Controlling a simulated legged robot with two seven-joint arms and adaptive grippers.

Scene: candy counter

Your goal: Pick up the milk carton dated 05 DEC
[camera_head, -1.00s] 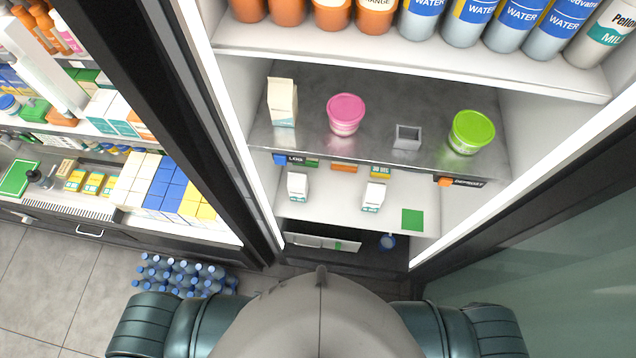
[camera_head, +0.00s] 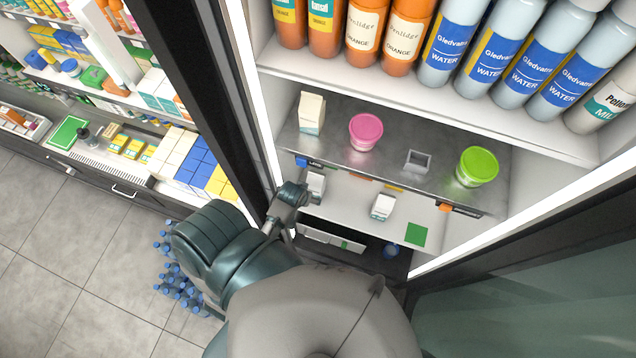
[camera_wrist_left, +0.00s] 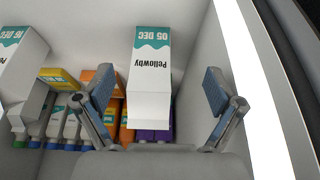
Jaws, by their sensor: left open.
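The milk carton marked 05 DEC (camera_wrist_left: 150,60) is white with a teal band and the name Pellowby. It appears upside down in the left wrist view. In the head view it stands at the left of the lower fridge shelf (camera_head: 316,183), partly hidden by my gripper. My left gripper (camera_head: 304,192) is at this carton. In the wrist view its open fingers (camera_wrist_left: 156,92) show on either side of the carton, with gaps. A second carton, marked 16 DEC (camera_wrist_left: 22,58), stands apart; in the head view it is to the right (camera_head: 383,206). My right gripper is out of view.
A metal shelf (camera_head: 335,128) above holds a cream carton (camera_head: 312,114), a pink tub (camera_head: 366,132), a small grey box (camera_head: 417,160) and a green tub (camera_head: 477,166). A green square (camera_head: 417,234) lies at the lower shelf's right. The fridge's left frame (camera_head: 262,110) is near my arm.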

